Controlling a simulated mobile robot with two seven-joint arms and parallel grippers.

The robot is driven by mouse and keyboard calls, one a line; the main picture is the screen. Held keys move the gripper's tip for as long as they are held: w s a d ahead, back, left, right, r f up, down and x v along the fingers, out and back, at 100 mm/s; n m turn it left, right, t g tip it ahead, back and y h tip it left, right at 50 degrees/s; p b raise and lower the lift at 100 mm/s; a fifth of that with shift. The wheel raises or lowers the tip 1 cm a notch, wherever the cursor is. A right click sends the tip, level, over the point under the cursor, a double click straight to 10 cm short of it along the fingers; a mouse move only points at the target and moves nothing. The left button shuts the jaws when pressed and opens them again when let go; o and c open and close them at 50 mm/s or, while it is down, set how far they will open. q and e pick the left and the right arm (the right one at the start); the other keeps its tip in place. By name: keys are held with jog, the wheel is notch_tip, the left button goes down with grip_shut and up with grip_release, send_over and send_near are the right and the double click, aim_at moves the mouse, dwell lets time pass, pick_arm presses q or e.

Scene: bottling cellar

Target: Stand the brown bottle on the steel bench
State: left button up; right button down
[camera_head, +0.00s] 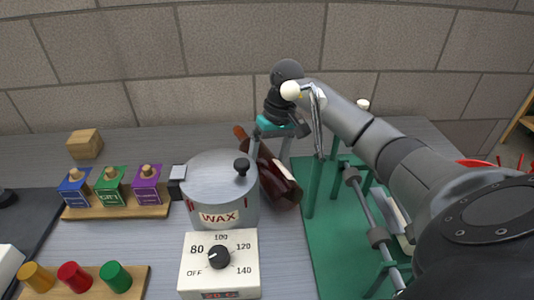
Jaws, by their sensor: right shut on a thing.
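The brown bottle (279,184) is tilted, its neck toward the upper left and its body toward the lower right, with part of a pale label showing. My right gripper (270,152) comes down over it from above and is shut on it, one finger on each side. The bottle is close behind and right of the wax pot. I cannot tell whether it touches the pot or the bench. The steel bench (145,150) is the grey brushed top under everything. My left gripper is not in view.
The lidded wax pot (205,187) stands mid-bench behind a dial box (193,270). A green frame (312,190) on a green base stands right, under my arm. Bare bench lies behind the pot.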

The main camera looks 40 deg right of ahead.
jog(key=shift+w+r, duration=0.1)
jog(key=shift+r, duration=0.05)
grip_release()
